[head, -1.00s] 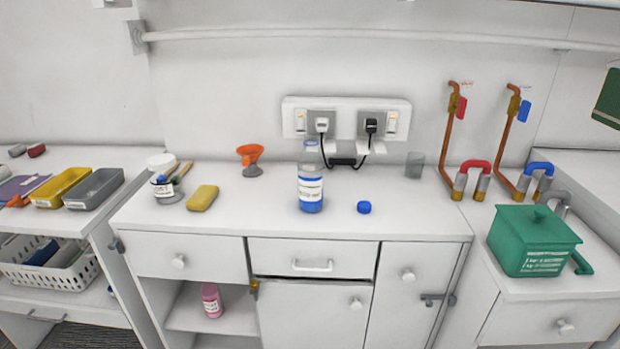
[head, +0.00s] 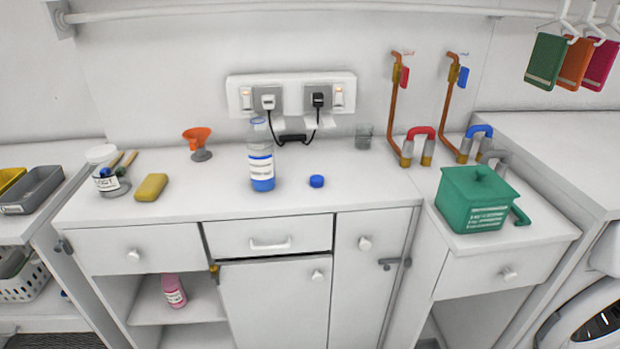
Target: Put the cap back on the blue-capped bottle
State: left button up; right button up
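An open clear bottle (head: 261,157) with a white label and blue at its base stands upright on the white counter, left of centre in the head view. A small blue cap (head: 317,181) lies on the counter to the right of the bottle, apart from it. The bottle's neck shows no cap on it. Neither of my grippers shows in the head view.
An orange funnel (head: 198,143), a yellow sponge (head: 151,187) and a jar with brushes (head: 108,172) stand left of the bottle. A grey cup (head: 364,136) and copper pipes (head: 395,105) are behind right. A green box (head: 474,199) sits at right. The counter front near the cap is clear.

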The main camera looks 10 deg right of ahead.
aim_at(260, 142)
jog(key=i+j+z, duration=0.2)
jog(key=j, duration=0.3)
jog(key=i+j+z, duration=0.2)
jog(key=j, duration=0.35)
jog(key=i+j+z, duration=0.2)
jog(key=j, duration=0.35)
jog(key=j+z, duration=0.2)
jog(key=j, duration=0.35)
jog(key=j+z, duration=0.2)
jog(key=j, duration=0.4)
jog(key=i, duration=0.05)
